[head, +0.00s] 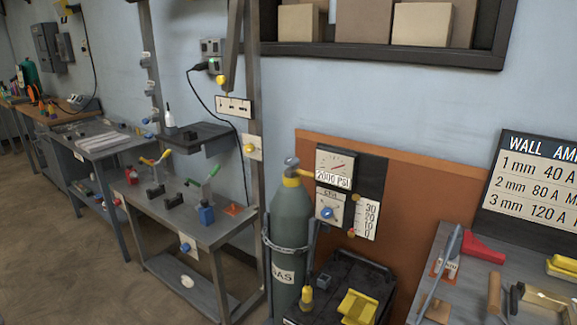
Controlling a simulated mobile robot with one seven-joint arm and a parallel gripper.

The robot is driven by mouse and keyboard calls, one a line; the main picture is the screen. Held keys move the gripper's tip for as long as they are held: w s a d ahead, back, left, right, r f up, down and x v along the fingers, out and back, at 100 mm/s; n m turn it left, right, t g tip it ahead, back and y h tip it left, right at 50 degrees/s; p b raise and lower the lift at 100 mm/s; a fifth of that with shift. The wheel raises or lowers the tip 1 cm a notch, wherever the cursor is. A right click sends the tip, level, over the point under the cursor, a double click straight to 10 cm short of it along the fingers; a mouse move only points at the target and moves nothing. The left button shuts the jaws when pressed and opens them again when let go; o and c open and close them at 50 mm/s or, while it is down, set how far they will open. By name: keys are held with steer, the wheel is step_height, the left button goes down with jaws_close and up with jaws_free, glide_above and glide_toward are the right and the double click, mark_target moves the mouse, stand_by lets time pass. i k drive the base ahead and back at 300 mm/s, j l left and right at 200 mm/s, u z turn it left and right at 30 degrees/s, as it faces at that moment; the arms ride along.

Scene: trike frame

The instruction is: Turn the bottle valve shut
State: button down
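The gas bottle (285,222) is a tall dark green cylinder labelled "GAS", standing upright in a rack with a strap around it. The bottle valve (291,162) is a small grey-blue knob on top, above a yellow collar. A pressure gauge (336,166) beside it has a "2000 PSI" label below its dial. A flow panel (329,208) with a blue knob sits under the gauge, next to a scale. My gripper is not in view. I cannot tell how far the valve is turned.
A dark cart (372,276) with yellow items stands right of the bottle. A grey bench (218,232) with clamps is to the left. A bench with tools (462,307) is at the lower right. A shelf (482,57) with boxes hangs above. Open floor (60,235) lies at the left.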

mark_target(290, 161)
steer(key=i+l+z, duration=0.2)
steer(key=i, duration=0.25)
steer(key=i+l+z, duration=0.15)
steer(key=i, duration=0.3)
steer(key=i+l+z, duration=0.2)
steer(key=i, duration=0.25)
steer(key=j, duration=0.1)
